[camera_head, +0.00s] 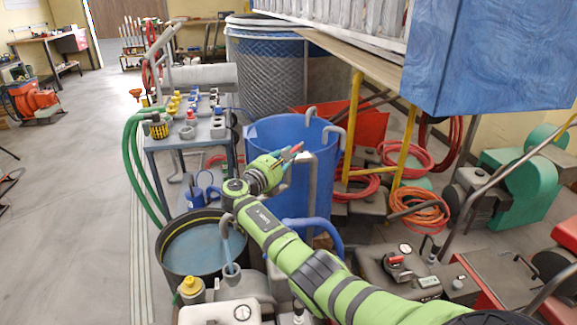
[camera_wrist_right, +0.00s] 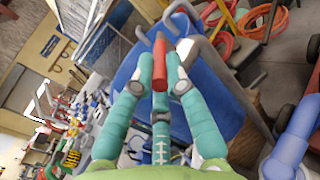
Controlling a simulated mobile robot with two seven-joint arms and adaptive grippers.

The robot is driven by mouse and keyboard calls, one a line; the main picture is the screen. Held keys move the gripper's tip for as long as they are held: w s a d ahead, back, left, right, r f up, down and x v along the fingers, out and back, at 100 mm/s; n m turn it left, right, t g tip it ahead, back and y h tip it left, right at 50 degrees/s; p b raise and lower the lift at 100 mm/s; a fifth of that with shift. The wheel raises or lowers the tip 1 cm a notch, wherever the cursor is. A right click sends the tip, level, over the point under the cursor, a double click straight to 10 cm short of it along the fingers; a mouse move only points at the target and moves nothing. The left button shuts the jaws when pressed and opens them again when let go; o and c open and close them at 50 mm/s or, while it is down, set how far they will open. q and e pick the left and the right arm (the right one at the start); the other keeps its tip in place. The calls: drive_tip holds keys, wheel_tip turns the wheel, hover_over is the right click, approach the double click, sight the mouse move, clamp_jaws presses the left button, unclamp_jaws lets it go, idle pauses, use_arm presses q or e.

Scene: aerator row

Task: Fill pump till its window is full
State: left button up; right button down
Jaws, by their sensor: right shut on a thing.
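My right gripper (camera_head: 288,156) is at the near side of the blue barrel (camera_head: 318,190), above floor level. In the right wrist view, its teal fingers (camera_wrist_right: 160,80) are closed around a red, rod-like thing (camera_wrist_right: 160,58), whose lower part they hide. Several pump-like grey units stand low in front. One at the bottom has a round gauge (camera_head: 212,322) and a yellow-capped bottle (camera_head: 190,288) beside it. Another grey unit (camera_head: 375,262), to the right of my arm, has a gauge and a red-and-black knob. I cannot tell which is the pump, nor read a window level. My left gripper is not in view.
A dark open tank (camera_head: 161,250) with bluish liquid stands left of my arm. A cart (camera_head: 165,138) with bottles and green hoses is behind it. Yellow posts (camera_head: 352,125) and coiled hoses (camera_head: 420,211) crowd the right.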

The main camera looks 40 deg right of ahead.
drive_tip(key=shift+w+g, duration=0.2)
drive_tip(key=shift+g, duration=0.1)
drive_tip(key=c, duration=1.2)
unclamp_jaws()
drive_tip(key=shift+c, duration=0.2)
drive_tip(key=v, duration=1.2)
